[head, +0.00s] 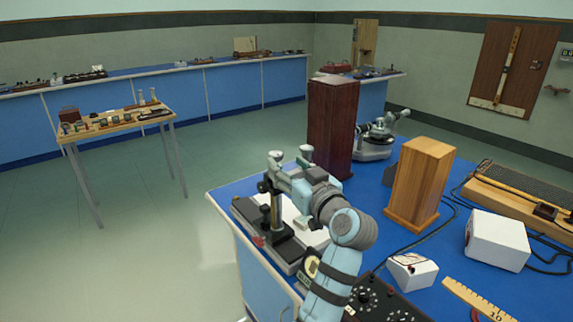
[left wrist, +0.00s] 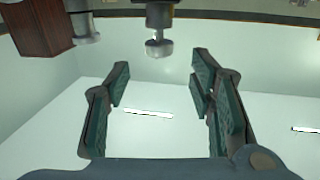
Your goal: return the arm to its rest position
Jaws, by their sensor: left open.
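My left arm (head: 350,228), light blue with dark bands, rises from the bottom of the head view over the near left part of the blue bench (head: 480,300). My left gripper (left wrist: 160,88) is open in the left wrist view, its teal-padded fingers spread wide. Nothing is between them but the pale ceiling and a light strip behind. In the head view its fingers are hard to tell from the dark parts around the arm. My right arm and gripper are not in view.
An instrument on a dark base (head: 286,250) stands close by the arm. A dark red wooden box (head: 333,125) and a lighter wooden box (head: 418,185) stand upright behind. White boxes (head: 497,240) and cables lie at right.

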